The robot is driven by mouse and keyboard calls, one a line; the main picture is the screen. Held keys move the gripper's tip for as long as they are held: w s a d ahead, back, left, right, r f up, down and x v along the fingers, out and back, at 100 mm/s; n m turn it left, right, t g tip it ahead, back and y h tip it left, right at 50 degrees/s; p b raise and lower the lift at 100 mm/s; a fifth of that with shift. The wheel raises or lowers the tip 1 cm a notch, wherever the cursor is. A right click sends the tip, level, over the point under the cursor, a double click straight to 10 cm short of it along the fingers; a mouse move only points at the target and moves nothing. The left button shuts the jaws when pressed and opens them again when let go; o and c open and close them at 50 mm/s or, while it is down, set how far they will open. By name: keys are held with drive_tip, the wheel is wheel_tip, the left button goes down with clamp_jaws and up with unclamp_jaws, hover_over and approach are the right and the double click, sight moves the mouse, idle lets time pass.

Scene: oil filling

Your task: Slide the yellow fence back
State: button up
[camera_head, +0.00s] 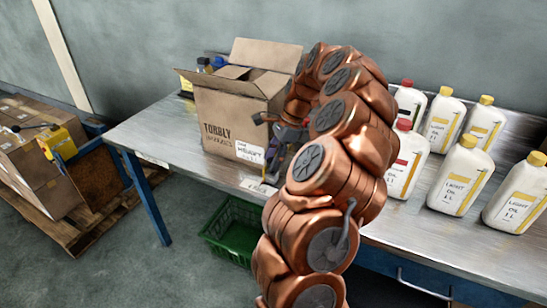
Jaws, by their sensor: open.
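No yellow fence can be made out for sure in the head view. A small yellow object (62,143) with a dark handle shows at the far left, by the cartons; I cannot tell what it is. My gripper (268,140) is open in front of the right side of an open cardboard box (225,115) on the metal table (180,128). My copper-coloured arm hides part of the gripper and the table behind it. I cannot tell whether the fingers touch the box, and I see nothing held between them.
Several white oil bottles (460,175) with yellow or red caps stand on the table, right of my arm. A green crate (230,230) is on the floor under the table. Cartons (40,180) sit on a wooden pallet (85,235) at left. The table's left end is clear.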

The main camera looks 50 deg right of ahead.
clamp_jaws()
idle(0.3)
idle(0.3)
